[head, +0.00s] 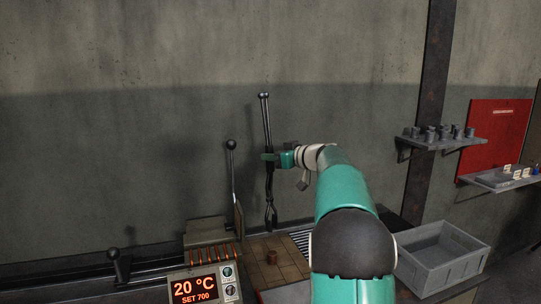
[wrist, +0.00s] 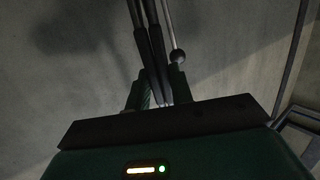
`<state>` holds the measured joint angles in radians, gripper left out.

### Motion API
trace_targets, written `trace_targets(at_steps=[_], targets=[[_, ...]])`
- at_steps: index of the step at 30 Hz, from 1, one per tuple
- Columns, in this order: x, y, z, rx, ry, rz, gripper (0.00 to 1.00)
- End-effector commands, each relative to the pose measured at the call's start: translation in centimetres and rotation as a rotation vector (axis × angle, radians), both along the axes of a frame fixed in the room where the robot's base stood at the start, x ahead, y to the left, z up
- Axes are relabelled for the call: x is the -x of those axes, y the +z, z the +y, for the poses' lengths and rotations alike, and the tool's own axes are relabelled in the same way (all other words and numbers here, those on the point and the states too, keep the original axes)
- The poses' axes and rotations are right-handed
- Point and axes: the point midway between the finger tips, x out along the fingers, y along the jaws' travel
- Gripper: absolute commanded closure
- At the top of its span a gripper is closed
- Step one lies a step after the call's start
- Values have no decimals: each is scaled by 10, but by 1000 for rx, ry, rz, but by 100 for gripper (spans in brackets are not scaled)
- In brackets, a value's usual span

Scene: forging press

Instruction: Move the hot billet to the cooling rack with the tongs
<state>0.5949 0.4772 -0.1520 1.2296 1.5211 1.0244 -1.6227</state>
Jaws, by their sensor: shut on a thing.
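My gripper (head: 269,157) is shut on the dark metal tongs (head: 266,122), in front of the grey wall. The tongs hang nearly upright, with their jaws (head: 271,217) at the bottom. In the wrist view the tong handles (wrist: 150,45) run up between my gripper's fingers (wrist: 158,95). A small reddish-brown cylinder, which looks like the billet (head: 271,257), stands on a brown tiled surface below the tongs, apart from them. It shows no glow. A slatted grey strip (head: 302,240), possibly the cooling rack, lies right of the tiles, partly hidden by my arm.
A ball-topped lever (head: 233,175) stands close left of the tongs. A control box (head: 196,287) reads 20 °C, SET 700. A grey bin (head: 443,254) is at right. A wall shelf (head: 446,143) holds several small cylinders. A dark post (head: 428,110) stands behind the bin.

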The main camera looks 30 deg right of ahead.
Motion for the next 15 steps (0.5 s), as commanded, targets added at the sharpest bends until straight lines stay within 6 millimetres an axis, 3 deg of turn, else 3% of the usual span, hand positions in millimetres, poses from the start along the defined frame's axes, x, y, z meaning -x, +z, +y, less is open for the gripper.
trace_targets(at_steps=[15], targets=[[0, -37, 1, 0, 1, -1, 100]])
